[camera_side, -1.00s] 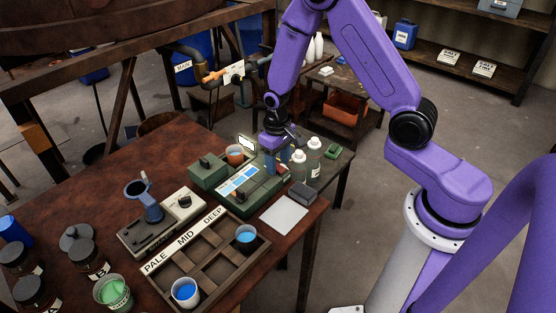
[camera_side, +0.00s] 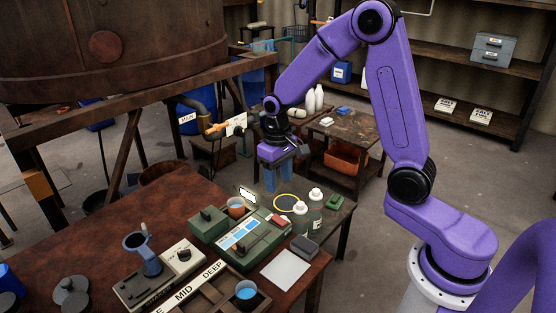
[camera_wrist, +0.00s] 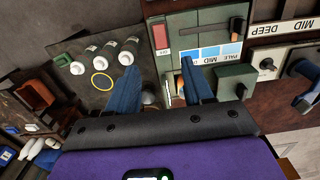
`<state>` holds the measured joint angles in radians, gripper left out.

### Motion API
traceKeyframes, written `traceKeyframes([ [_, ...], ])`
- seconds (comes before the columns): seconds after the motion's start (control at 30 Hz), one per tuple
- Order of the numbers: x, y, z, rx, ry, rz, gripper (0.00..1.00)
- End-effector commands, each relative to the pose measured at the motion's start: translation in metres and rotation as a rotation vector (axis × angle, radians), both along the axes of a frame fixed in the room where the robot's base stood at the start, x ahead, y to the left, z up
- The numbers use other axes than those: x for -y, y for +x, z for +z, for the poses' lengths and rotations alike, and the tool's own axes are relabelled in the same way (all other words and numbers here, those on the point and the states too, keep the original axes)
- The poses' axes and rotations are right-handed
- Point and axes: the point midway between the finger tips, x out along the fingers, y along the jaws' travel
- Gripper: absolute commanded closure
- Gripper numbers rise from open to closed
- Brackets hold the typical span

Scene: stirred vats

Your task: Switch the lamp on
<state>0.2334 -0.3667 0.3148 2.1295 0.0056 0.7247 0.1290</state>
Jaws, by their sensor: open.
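The green comparator box (camera_side: 242,240) stands near the right end of the brown table, with a row of blue and white swatches (camera_side: 240,230) on top. A red rocker switch (camera_side: 281,221) sits at its back right corner; it also shows in the wrist view (camera_wrist: 161,36) beside small lettering that looks like OFF. Which way the rocker is tipped I cannot tell. My gripper (camera_side: 278,180) is open and empty, raised above and behind the box, fingers down. In the wrist view my gripper (camera_wrist: 162,88) shows both blue fingers apart.
A wooden tray (camera_side: 205,300) stands nearer.

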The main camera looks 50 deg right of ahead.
Motion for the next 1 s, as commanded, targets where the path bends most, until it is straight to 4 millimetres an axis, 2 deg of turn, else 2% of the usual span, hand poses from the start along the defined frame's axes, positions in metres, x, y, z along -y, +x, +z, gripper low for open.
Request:
traceKeyframes([
  [0.1,0.0,0.002,0.023,0.006,0.001,0.0,0.49],
  [0.3,0.0,0.002,0.045,0.002,0.0,0.0,0.49],
  [0.8,-0.001,0.0,0.052,0.001,0.0,0.007,0.49],
  [1.0,-0.017,-0.017,0.056,0.007,0.002,0.105,0.49],
])
